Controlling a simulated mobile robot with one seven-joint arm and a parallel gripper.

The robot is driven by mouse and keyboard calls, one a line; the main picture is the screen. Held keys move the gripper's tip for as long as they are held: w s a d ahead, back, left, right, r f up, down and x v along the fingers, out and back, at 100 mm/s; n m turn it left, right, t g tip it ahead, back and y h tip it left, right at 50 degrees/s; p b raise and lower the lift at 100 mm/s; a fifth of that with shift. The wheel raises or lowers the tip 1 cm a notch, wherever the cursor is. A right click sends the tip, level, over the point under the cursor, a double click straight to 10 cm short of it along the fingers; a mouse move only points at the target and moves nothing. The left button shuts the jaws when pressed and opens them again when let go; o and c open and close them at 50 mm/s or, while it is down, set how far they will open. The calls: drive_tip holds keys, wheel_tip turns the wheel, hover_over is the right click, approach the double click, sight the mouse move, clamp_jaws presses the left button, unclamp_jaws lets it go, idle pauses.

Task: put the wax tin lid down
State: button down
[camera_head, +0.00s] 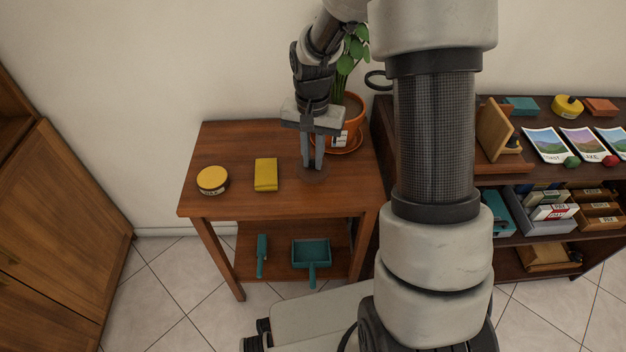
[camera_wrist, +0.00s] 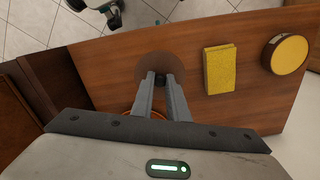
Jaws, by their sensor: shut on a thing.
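My gripper (camera_head: 313,164) points down over the right part of the small wooden table (camera_head: 225,145). In the wrist view its fingers (camera_wrist: 160,82) are shut on a small dark knob. A thin brown disc, which looks like the wax tin lid (camera_wrist: 168,61), spreads around the fingertips; it also shows in the head view (camera_head: 315,176). It lies flat at or just above the tabletop; I cannot tell if it touches. A round yellow-topped tin (camera_head: 212,178) stands at the table's left, also in the wrist view (camera_wrist: 289,54).
A folded yellow cloth (camera_head: 266,174) lies between tin and gripper. A potted plant (camera_head: 351,113) on an orange saucer stands close behind and right of the gripper. A teal brush (camera_head: 262,254) and dustpan (camera_head: 311,252) lie on the lower shelf. The table's front strip is bare.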

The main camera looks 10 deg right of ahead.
sight(313, 167)
drive_tip(key=shift+f+b, duration=0.55)
drive_tip(key=shift+f, duration=2.2)
drive_tip(key=shift+f, duration=0.2)
drive_tip(key=c, duration=1.7)
unclamp_jaws()
drive_tip(key=shift+r, duration=0.1)
